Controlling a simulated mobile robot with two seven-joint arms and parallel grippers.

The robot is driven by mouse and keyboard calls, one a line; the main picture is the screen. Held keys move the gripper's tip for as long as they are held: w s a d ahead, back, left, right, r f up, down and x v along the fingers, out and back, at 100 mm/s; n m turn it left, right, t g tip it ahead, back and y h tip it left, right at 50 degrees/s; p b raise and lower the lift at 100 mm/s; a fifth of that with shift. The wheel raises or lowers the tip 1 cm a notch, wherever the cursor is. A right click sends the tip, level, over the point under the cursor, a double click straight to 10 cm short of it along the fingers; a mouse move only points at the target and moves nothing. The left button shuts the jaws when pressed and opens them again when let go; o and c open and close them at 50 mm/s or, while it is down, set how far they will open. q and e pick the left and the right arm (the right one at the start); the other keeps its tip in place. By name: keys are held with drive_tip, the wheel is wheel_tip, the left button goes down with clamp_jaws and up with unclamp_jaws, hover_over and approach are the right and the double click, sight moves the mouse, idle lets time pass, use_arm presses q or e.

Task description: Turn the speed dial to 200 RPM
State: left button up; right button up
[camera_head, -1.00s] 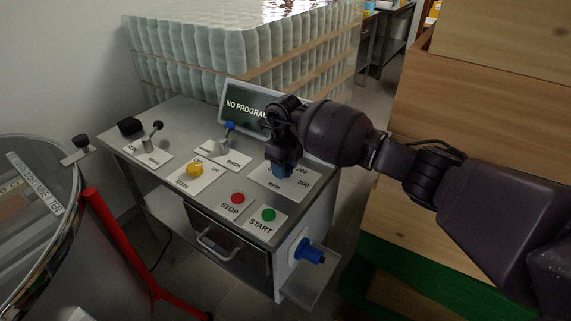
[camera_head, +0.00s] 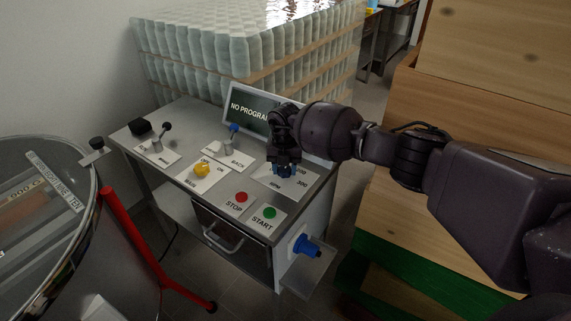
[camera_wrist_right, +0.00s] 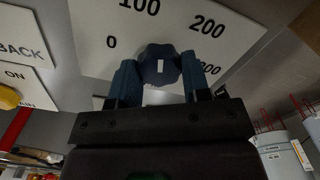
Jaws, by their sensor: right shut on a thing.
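The speed dial is a dark blue lobed knob (camera_wrist_right: 159,66) with a small white mark on its face, on a white plate (camera_wrist_right: 235,22) printed 0, 100, 200 and 300. The mark lies on the side of the printed numbers, but I cannot tell exactly which value it points to. My right gripper (camera_wrist_right: 159,76) has its blue fingers on either side of the knob and is shut on it. In the head view the right gripper (camera_head: 285,170) comes down over the RPM plate (camera_head: 297,184) and hides most of the dial. My left gripper is not in view.
Red STOP (camera_head: 241,197) and green START (camera_head: 270,212) buttons sit in front of the dial. A yellow MAIN switch (camera_head: 202,170) and two levers are to the left. A screen (camera_head: 250,106) stands behind. A blue knob (camera_head: 306,246) juts from the cabinet's side.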

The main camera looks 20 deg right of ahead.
sight(285, 169)
drive_tip(key=m+p, duration=0.1)
drive_tip(key=m, duration=0.1)
drive_tip(key=m+p, duration=0.1)
drive_tip(key=m, duration=0.1)
drive_tip(key=shift+r+m, duration=0.2)
drive_tip(key=shift+m, duration=0.1)
drive_tip(key=m+p, duration=0.2)
drive_tip(key=m, duration=0.1)
drive_tip(key=shift+f+m+p, duration=0.1)
drive_tip(key=shift+m+p, duration=0.25)
drive_tip(key=shift+m, duration=0.05)
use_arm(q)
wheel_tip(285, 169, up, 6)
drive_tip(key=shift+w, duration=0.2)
use_arm(e)
drive_tip(key=shift+m, duration=0.4)
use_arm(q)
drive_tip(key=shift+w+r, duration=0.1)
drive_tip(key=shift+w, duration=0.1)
use_arm(e)
drive_tip(key=o, duration=0.9)
use_arm(q)
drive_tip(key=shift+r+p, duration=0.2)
drive_tip(key=shift+p, duration=0.35)
use_arm(e)
wheel_tip(285, 169, up, 11)
drive_tip(key=shift+f, duration=0.15)
